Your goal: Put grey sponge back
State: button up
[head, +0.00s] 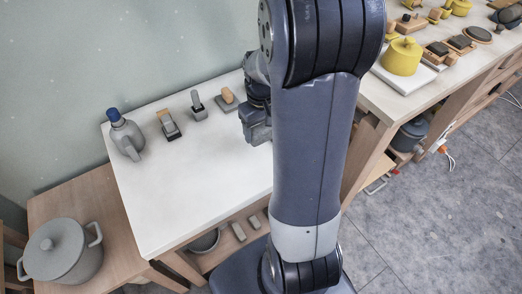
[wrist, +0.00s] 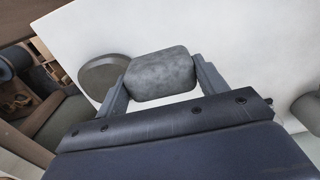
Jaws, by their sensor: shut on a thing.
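The grey sponge (wrist: 160,74) is a rounded, mottled grey block in the wrist view. My gripper (wrist: 161,78) is shut on it, with one finger at each end. The sponge is over or near the white tabletop (wrist: 235,40); I cannot tell whether it touches it. In the head view my wrist is over the right part of the white table (head: 215,165). My arm hides the fingertips and the sponge there.
A dark grey round thing (wrist: 103,76) lies close to the left finger. A grey object (wrist: 309,108) is at the right edge. A blue-capped bottle (head: 126,136) and several brush-like tools (head: 168,125) stand along the table's back. A grey pot (head: 62,250) is lower left.

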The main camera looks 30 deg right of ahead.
aim_at(261, 127)
notch_tip(261, 127, down, 8)
jog(key=shift+r, duration=0.25)
jog(key=shift+b, duration=0.3)
jog(key=shift+f, duration=0.2)
jog(key=o, duration=1)
jog(key=shift+o, duration=0.2)
jog(key=shift+r, duration=0.15)
notch_tip(261, 127, up, 12)
jog(key=shift+r+p, duration=0.1)
jog(key=shift+p, duration=0.5)
